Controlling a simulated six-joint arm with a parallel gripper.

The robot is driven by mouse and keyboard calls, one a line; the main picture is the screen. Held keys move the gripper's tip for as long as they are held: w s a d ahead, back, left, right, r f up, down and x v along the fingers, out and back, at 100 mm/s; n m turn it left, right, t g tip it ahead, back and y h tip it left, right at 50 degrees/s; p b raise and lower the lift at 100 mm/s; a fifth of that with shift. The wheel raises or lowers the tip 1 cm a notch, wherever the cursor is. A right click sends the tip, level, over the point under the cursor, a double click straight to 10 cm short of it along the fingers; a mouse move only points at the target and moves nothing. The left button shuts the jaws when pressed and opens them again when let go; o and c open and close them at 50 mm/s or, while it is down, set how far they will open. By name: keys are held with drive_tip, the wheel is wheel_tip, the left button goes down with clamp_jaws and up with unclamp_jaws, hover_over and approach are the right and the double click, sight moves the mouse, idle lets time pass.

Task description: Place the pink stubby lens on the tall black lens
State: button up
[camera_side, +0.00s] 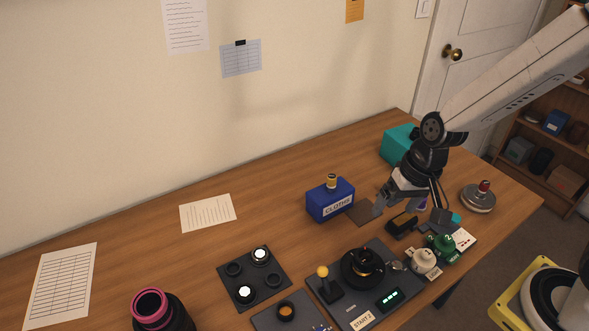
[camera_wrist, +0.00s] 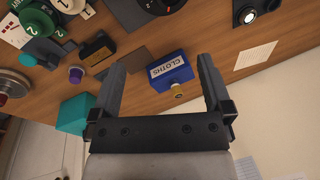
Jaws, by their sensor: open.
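A pink ring-shaped part (camera_side: 150,306) shows at the bottom left of the side view. It sits at the top of a wide black cylinder (camera_side: 176,318), which the lower picture edge cuts off. I cannot tell whether the pink part is a separate stubby lens resting on the tall black lens or belongs to the same body. Neither shows in the wrist view. My gripper (camera_side: 408,210) is open and empty above the right part of the table, far from the pink part. In the wrist view my gripper (camera_wrist: 160,63) has its fingers wide apart.
A blue CLOTHS box (camera_side: 330,203) stands left of my gripper; it also shows in the wrist view (camera_wrist: 171,72). A teal box (camera_side: 398,145) stands behind. A dark tray (camera_side: 253,279) with round parts and a control panel (camera_side: 370,305) lie in front. The table's left middle is mostly clear.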

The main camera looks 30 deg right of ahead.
drive_tip(key=s+d+r+n+t+h, duration=0.1)
drive_tip(key=s+d+n+h, duration=0.1)
drive_tip(key=d, duration=0.4)
drive_tip(key=shift+n, duration=0.8)
idle(0.3)
